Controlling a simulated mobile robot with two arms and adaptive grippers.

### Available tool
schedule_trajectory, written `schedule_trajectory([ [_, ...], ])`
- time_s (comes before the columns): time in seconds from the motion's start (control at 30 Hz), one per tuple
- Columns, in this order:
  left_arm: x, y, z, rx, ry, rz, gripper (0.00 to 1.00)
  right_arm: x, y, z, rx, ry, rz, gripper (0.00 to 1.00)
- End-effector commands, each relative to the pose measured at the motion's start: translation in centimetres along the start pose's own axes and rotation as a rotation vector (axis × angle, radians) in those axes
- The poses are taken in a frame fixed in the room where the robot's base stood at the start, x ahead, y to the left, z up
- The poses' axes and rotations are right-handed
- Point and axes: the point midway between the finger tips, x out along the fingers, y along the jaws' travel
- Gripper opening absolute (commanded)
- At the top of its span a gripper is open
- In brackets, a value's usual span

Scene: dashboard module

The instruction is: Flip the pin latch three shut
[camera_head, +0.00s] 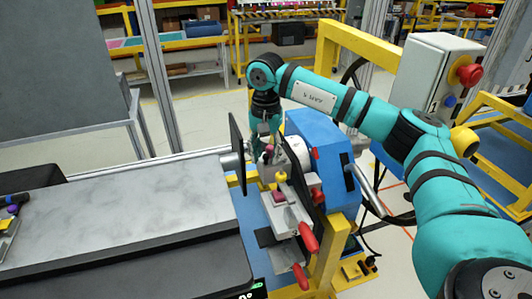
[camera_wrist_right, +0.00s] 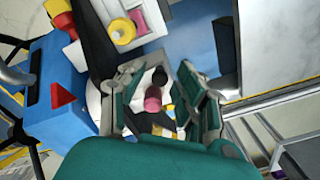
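My right gripper (camera_head: 268,148) points down at the far end of the fixture beside the blue housing (camera_head: 322,150). In the right wrist view the gripper (camera_wrist_right: 160,82) has its fingers apart. A pink-tipped knob with a black part (camera_wrist_right: 153,100) shows between them; I cannot tell whether either finger touches it. No labels show which latch is number three. Nearer in the head view are a yellow knob (camera_head: 282,177) and clamps with red handles (camera_head: 308,237). The yellow knob also shows in the wrist view (camera_wrist_right: 123,32). My left gripper is out of view.
A dark upright plate (camera_head: 237,153) stands close left of my right gripper. A grey-topped table (camera_head: 120,215) fills the left. A yellow frame (camera_head: 330,255) carries the fixture. A white control box with a red button (camera_head: 467,75) stands behind my right arm.

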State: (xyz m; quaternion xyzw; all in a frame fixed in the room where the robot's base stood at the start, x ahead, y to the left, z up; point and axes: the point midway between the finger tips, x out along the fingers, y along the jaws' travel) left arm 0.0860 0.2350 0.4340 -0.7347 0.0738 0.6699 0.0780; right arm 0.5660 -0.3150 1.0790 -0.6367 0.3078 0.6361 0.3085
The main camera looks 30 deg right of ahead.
Motion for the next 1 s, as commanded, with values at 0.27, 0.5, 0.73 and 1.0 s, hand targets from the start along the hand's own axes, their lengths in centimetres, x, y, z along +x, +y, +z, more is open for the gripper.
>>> schedule_trajectory([
  [0.27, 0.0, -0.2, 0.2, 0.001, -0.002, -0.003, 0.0, 0.0, 0.0, 0.0, 0.0, 0.0, 0.001, 0.39],
  [0.5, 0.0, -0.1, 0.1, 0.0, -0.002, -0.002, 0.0, -2.8, -0.1, 0.0, 0.0, 0.002, -0.004, 0.39],
  [0.73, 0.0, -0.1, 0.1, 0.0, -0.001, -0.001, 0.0, -7.8, -0.1, 0.0, -0.001, 0.002, -0.004, 0.39],
  [1.0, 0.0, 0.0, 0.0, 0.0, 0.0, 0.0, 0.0, -11.5, -0.1, 0.0, 0.0, 0.0, 0.0, 0.39],
])
